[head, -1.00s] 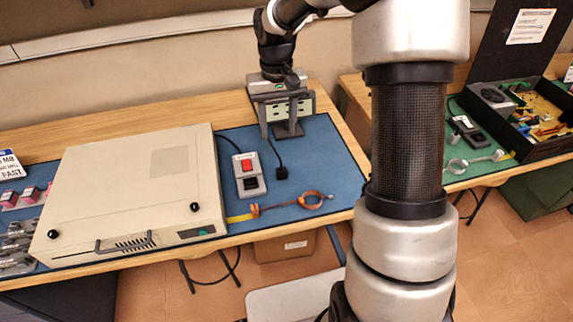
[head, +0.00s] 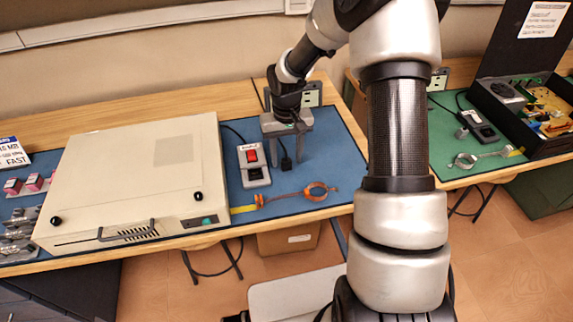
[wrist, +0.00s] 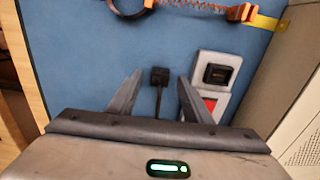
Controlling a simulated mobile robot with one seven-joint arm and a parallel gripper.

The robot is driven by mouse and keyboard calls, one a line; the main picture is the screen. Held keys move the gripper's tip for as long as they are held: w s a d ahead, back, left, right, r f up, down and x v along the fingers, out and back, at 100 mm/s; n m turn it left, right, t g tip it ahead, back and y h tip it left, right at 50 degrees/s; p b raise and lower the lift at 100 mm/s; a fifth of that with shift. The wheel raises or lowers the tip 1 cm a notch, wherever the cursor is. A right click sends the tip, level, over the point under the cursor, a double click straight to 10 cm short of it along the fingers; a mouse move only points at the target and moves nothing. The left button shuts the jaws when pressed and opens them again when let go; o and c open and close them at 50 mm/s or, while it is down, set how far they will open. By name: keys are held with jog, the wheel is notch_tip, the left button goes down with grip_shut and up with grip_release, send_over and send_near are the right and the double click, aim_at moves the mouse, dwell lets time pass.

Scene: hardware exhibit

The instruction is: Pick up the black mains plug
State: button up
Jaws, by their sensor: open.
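The black mains plug (head: 286,164) lies on the blue mat with its cord running back from it. In the wrist view the plug (wrist: 159,77) is level with the fingertips and between them, with gaps on both sides. My gripper (head: 287,161) is open, pointing down above the plug in the head view. It also shows in the wrist view (wrist: 160,76), with nothing held. Whether the fingertips have reached the plug's height is hard to tell.
A grey socket box with a red switch (head: 253,166) stands just left of the plug. An orange-and-copper ring strap (head: 316,191) lies in front. A large beige case (head: 130,175) fills the mat's left. A green-matted table (head: 460,150) stands at the right.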

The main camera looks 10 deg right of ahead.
notch_tip(320, 180, down, 2)
jog(key=shift+f, duration=0.1)
jog(key=c, duration=0.9)
